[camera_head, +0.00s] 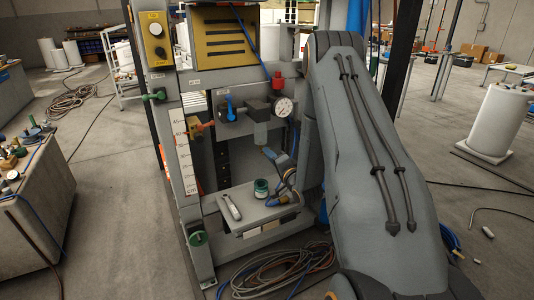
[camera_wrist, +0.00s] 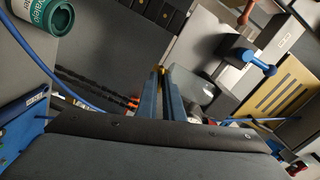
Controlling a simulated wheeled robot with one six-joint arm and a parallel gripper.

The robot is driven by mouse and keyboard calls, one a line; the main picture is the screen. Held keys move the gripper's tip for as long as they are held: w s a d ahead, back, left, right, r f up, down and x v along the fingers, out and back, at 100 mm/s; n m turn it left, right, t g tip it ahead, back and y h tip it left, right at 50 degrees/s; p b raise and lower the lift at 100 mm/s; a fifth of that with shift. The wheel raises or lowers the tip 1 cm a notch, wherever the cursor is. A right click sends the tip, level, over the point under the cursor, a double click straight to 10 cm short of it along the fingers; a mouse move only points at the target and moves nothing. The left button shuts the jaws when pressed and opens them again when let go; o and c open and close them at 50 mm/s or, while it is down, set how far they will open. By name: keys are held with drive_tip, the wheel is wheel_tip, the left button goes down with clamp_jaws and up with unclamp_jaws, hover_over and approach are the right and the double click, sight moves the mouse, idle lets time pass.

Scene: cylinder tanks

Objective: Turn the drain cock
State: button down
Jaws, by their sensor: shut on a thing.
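The drain cock shows as a small brass-coloured piece (camera_head: 267,152) under the grey filter bowl (camera_head: 261,133) in the head view. In the wrist view a little of its yellowish surface (camera_wrist: 160,68) shows between my blue fingertips. The clear bowl (camera_wrist: 195,97) is just beside the fingers.
A blue-handled valve (camera_head: 230,106), a red knob (camera_head: 278,83) and a pressure gauge (camera_head: 284,107) are above. A green-lidded jar (camera_head: 261,188) and a grey tool (camera_head: 231,206) are on the shelf below. Coiled hoses (camera_head: 270,277) lie on the floor in front.

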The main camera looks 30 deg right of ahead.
drive_tip(key=shift+m, duration=1.7)
drive_tip(key=c, duration=2)
unclamp_jaws()
drive_tip(key=shift+d, duration=0.1)
drive_tip(key=shift+s, duration=0.1)
drive_tip(key=s+p, duration=0.2)
drive_tip(key=s, duration=0.3)
drive_tip(key=shift+w, duration=0.1)
